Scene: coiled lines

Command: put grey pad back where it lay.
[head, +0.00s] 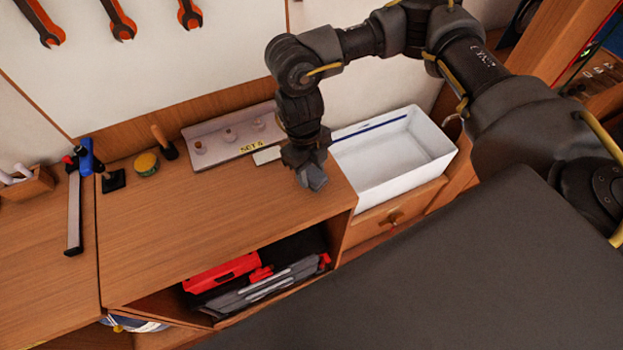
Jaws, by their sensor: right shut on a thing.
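My right gripper (308,166) points down over the right part of the wooden bench, just left of the white bin. It is shut on a small grey pad (315,182), which shows below its fingers. I cannot tell whether the pad touches the bench top or hangs a little above it. The fingers hide part of the pad. My left gripper is not in view.
A grey tray (215,154) with small knobs and a yellow label stands behind, a pale card (267,155) beside it. The white bin (440,163) is empty. The bench middle (200,235) is clear.

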